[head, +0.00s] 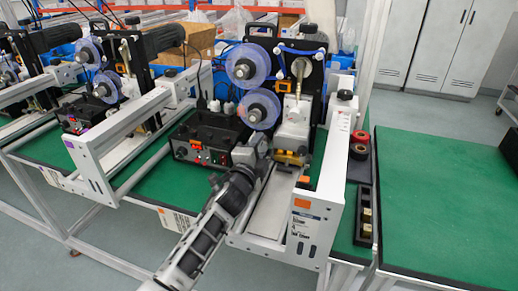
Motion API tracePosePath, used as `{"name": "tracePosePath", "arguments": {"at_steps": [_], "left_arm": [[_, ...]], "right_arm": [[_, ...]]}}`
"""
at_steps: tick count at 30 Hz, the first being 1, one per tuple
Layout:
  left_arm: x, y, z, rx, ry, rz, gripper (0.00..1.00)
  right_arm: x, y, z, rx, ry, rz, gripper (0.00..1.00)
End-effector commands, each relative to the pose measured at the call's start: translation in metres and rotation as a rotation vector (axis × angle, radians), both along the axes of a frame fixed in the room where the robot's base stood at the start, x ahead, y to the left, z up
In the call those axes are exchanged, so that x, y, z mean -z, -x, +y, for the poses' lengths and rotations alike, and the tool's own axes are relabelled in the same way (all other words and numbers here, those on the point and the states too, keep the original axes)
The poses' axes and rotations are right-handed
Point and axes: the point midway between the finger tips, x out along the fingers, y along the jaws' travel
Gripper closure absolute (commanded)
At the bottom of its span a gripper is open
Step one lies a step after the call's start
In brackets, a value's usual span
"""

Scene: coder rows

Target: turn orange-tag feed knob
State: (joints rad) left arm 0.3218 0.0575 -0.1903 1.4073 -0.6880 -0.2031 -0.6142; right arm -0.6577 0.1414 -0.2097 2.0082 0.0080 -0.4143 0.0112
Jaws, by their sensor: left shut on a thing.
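The orange-tag coder stands in the middle of the head view, with an orange tag (302,203) on its white front side plate. My left gripper (252,153) reaches up from the bottom, at the right end of the black control box (200,142) and left of the brass-coloured print part (290,158). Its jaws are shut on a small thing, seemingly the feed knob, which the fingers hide. How far the knob is turned cannot be told. My right gripper is not in view.
Clear film reels (247,65) rise above the control box. A second coder with a purple tag (69,144) stands to the left. Red and black tape rolls (360,137) and a black tray (366,245) lie to the right. The green table (450,200) at far right is bare.

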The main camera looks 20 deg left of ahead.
Motion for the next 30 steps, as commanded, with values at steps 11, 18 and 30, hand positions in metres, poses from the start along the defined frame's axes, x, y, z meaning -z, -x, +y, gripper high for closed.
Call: {"name": "tracePosePath", "arguments": {"at_steps": [11,18,30], "left_arm": [[0.0002,0.0002,0.0002,0.000,-0.351,-0.011,0.84],[0.0001,0.0002,0.0002,0.001,-0.519,-0.017,0.84],[0.0004,0.0001,0.0002,0.000,-0.650,-0.020,0.84]], "right_arm": [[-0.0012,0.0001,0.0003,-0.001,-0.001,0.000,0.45],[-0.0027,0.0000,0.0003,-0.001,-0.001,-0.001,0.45],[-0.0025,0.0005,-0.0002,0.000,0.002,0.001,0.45]]}}
